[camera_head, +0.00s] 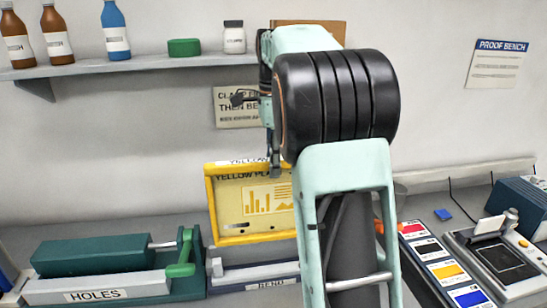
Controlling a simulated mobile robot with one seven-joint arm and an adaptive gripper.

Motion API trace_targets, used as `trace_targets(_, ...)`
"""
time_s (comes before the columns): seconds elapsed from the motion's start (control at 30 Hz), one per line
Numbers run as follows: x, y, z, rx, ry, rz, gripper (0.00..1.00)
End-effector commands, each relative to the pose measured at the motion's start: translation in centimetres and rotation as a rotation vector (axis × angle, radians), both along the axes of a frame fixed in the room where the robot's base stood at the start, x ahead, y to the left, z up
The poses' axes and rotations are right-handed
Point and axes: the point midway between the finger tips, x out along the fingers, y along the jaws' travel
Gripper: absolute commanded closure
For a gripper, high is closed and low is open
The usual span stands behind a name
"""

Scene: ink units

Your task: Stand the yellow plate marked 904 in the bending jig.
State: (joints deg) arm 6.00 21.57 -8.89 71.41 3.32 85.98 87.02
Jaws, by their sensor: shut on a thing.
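The yellow plate (229,228) is upright, with a printed chart and the words "YELLOW PL..." on its face. My arm hides its right side, and I cannot read 904 on it. My gripper (275,165) is mostly hidden behind my arm; its dark lower end is at the plate's top edge, shut on the plate. The bending jig (232,274), a low dark block with a pale label reading "BEND", is just below the plate in the picture. I cannot tell whether the plate touches it. My arm covers the jig's right end.
A green "HOLES" tool (90,256) with a green lever stands left of the jig. A colour-swatch strip (440,266) and a dark-topped device (496,262) are at right. A shelf (150,62) with bottles runs along the wall above.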

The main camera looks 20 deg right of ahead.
Motion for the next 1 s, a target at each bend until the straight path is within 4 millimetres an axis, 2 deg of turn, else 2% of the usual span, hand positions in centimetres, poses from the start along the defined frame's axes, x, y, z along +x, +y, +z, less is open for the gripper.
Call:
trace_targets(0.03, 0.0, 0.0, -0.8, 0.0, -0.001, 0.0, 1.0)
trace_targets(0.5, 0.0, 0.0, -5.5, 0.0, -0.001, 0.0, 1.0)
trace_targets(1.0, 0.0, 0.0, -10.0, 0.0, -0.001, 0.0, 1.0)
